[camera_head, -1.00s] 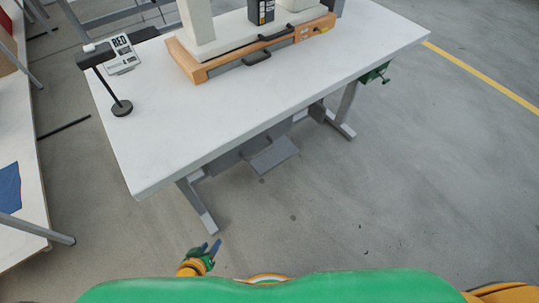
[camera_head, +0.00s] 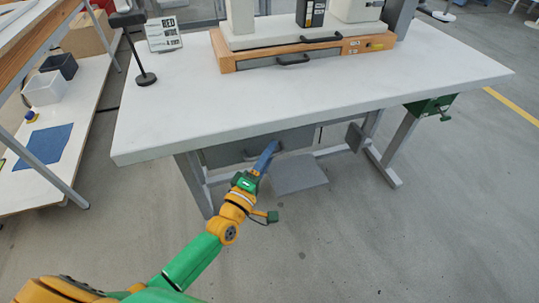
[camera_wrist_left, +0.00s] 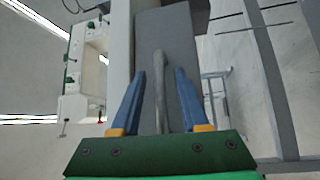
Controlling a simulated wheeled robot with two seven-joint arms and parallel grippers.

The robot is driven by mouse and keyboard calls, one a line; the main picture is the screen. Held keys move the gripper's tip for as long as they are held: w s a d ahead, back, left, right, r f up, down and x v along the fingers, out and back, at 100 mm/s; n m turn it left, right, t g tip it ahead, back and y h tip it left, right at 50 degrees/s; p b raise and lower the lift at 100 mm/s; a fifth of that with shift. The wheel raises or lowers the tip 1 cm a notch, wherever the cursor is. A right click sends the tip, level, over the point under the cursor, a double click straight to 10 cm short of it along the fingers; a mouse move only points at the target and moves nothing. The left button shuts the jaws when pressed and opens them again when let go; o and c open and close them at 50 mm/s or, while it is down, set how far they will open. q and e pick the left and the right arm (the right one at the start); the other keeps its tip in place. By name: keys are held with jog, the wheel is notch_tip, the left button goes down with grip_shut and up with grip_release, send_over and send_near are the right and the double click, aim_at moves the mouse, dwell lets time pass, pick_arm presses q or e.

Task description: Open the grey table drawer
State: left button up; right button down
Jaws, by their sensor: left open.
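The grey table drawer (camera_head: 222,155) hangs under the white tabletop (camera_head: 330,95), and its front looks shut in the head view. Its handle (camera_head: 249,155) is a dark bar, partly hidden behind my fingers. My left gripper (camera_head: 268,150) is open with blue fingers reaching up to the drawer front. In the left wrist view the grey drawer front (camera_wrist_left: 178,35) is ahead. The grey handle bar (camera_wrist_left: 160,95) runs lengthwise between the two open fingers of my left gripper (camera_wrist_left: 160,85), apart from both. My right gripper is out of view.
A press on a wooden base with its own small drawer (camera_head: 300,67) stands on the tabletop. A lamp-like stand (camera_head: 140,50) and a sign (camera_head: 164,34) are at the left. A grey foot pedal plate (camera_head: 298,174) lies below the drawer. A side bench (camera_head: 75,115) stands left.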

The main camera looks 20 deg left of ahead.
pick_arm(q)
grip_shut()
dwell(1.4)
